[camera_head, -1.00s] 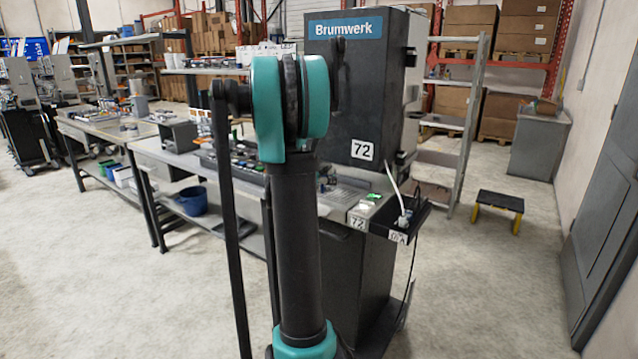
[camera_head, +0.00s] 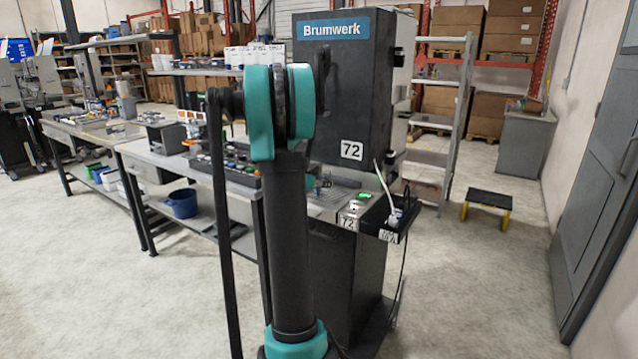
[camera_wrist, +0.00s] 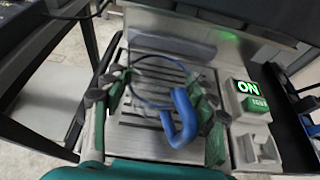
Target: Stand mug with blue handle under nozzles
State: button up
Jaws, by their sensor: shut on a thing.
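The mug is clear, with a blue rim and a blue handle (camera_wrist: 180,118). In the wrist view it is between the two dark and green fingers of my gripper (camera_wrist: 152,100), which is shut on it. The handle faces the camera, low and right of the middle. Behind the mug is the slotted drip tray (camera_wrist: 135,124) of the dispenser. I cannot tell whether the mug touches the tray. In the head view my arm covers most of my gripper and the mug. The nozzles cannot be made out in either view.
The dark Brumwerk dispenser (camera_head: 372,95), numbered 72, stands at the end of the bench row. A green ON display (camera_wrist: 247,87) and a switch (camera_wrist: 262,147) are right of the tray. A step stool (camera_head: 487,200) stands on open floor at right. A blue bucket (camera_head: 183,203) sits under the bench.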

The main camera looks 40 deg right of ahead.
jog(key=shift+f, duration=0.55)
jog(key=o, duration=1.2)
jog(key=shift+o, duration=0.2)
jog(key=shift+a, duration=0.1)
jog(key=v, duration=1.2)
jog(key=s+a+f+m+y, duration=0.4)
jog(key=s+a+f+m, duration=0.2)
jog(key=a, duration=0.5)
jog(key=s+a+f+m+y, duration=0.4)
jog(key=s+a+f+m, duration=0.2)
jog(key=s+a+m, duration=0.3)
jog(key=s+a+f+m+y, duration=0.4)
jog(key=s+a+f+m, duration=0.3)
jog(key=a, duration=0.5)
jog(key=shift+s+a+g, duration=0.35)
jog(key=shift+s+g, duration=0.05)
jog(key=shift+s, duration=0.7)
